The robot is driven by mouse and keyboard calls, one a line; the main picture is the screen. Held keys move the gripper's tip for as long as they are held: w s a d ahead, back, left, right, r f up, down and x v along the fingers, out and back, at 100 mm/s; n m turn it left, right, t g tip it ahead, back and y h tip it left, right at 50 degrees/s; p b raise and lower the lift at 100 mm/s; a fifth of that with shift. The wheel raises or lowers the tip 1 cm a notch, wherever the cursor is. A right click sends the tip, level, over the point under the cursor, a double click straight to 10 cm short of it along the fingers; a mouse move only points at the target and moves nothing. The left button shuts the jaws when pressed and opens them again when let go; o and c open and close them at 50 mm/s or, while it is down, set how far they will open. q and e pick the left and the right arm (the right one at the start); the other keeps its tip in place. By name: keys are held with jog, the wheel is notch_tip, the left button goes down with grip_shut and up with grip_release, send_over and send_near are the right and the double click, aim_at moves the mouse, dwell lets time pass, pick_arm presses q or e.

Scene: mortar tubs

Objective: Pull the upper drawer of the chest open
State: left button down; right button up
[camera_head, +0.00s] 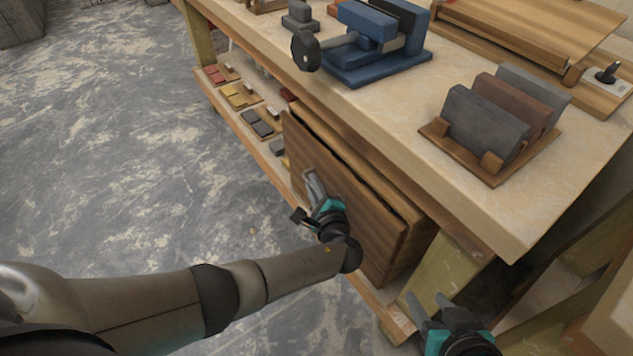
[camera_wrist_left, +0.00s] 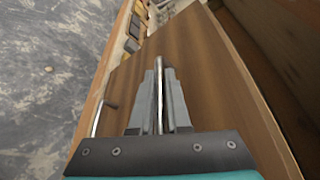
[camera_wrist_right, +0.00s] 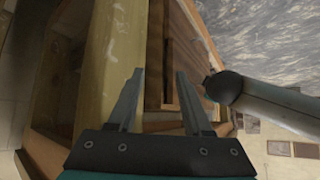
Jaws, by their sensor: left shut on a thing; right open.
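The wooden chest (camera_head: 372,225) stands on the low shelf under the workbench. My left gripper (camera_head: 314,185) is at its front, and its fingers are shut on a thin metal bar handle (camera_wrist_left: 158,82). In the left wrist view the handle runs between the two fingers, in front of the brown wooden front panel (camera_wrist_left: 205,70). A second metal handle (camera_wrist_left: 101,118) shows lower down. A dark gap lies behind the panel's top edge; how far the drawer stands out is hard to tell. My right gripper (camera_head: 428,303) is open and empty near the bench leg.
The workbench top (camera_head: 420,130) overhangs the chest. It carries a blue vise (camera_head: 375,60) and a rack of slabs (camera_head: 490,125). Small coloured blocks (camera_head: 240,95) lie on the low shelf. A bench leg (camera_head: 440,265) stands right of the chest. The floor (camera_head: 130,150) at left is clear.

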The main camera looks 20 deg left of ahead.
jog(key=s+d+r+g+h+p, duration=0.1)
jog(key=s+d+g+h+p, duration=0.1)
jog(key=s+d+g, duration=0.25)
pick_arm(q)
jog(key=s+a+p, duration=0.5)
jog(key=s+a, duration=0.7)
jog(key=s, duration=0.4)
jog(key=shift+a+p, duration=0.25)
jog(key=shift+p, duration=0.15)
pick_arm(e)
notch_tip(320, 180, down, 12)
jog(key=s+g, duration=0.1)
jog(key=s, duration=0.1)
jog(key=shift+d, duration=0.35)
pick_arm(q)
jog(key=shift+s, duration=0.1)
pick_arm(e)
jog(key=shift+g, duration=0.25)
pick_arm(q)
jog(key=c, duration=0.9)
grip_release()
pick_arm(e)
jog(key=shift+s, duration=0.1)
